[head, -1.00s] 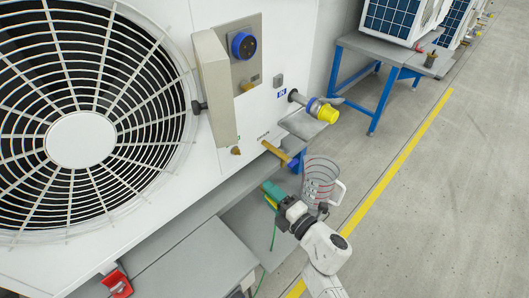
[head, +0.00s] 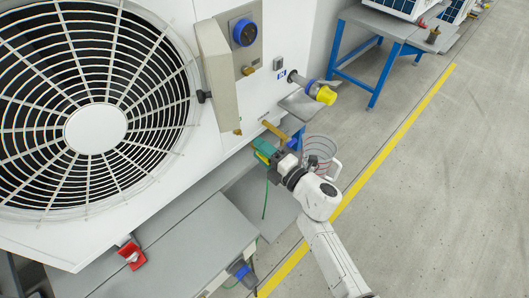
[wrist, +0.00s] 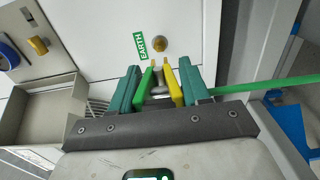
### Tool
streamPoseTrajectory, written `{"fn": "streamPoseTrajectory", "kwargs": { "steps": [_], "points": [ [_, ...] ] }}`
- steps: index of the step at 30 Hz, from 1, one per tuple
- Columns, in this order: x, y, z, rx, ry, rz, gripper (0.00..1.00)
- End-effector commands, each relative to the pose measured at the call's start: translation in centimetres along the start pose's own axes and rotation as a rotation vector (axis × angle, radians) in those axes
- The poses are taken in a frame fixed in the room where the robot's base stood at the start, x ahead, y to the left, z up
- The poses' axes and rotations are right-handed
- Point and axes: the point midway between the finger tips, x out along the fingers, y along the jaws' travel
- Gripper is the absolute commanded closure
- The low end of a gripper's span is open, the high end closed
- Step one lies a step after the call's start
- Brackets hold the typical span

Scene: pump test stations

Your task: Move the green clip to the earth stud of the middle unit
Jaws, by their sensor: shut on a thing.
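My gripper (wrist: 161,88) is shut on the green clip, whose green jaw (wrist: 146,80) and yellow jaw (wrist: 172,86) show between the teal fingers in the wrist view. The clip's jaw tips point at the brass earth stud (wrist: 160,44) on the white panel, beside a green EARTH label (wrist: 140,44). The tips appear just short of the stud; the exact depth gap is unclear. In the head view, my gripper (head: 270,155) holds the green clip (head: 263,146) low beside the unit (head: 205,160). A green cable (head: 266,196) hangs from it.
A yellow-capped pipe (head: 322,93) and a brass pipe (head: 273,129) stick out from the unit. A grey bench (head: 185,255) lies below. Another unit on a blue stand (head: 345,55) is farther back. Floor at right is clear.

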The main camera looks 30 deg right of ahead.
Motion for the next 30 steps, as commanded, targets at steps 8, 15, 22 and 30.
{"fn": "streamPoseTrajectory", "kwargs": {
  "steps": [8,15,22,30],
  "points": [
    [2.5,-0.1,0.0,0.0,0.0,0.002,1.0],
    [4.2,-0.1,0.0,-0.001,0.0,0.001,1.0],
    [4.9,0.0,0.0,-0.001,0.0,0.0,1.0],
    [4.9,0.1,0.0,0.0,0.0,0.0,1.0]
  ]
}}
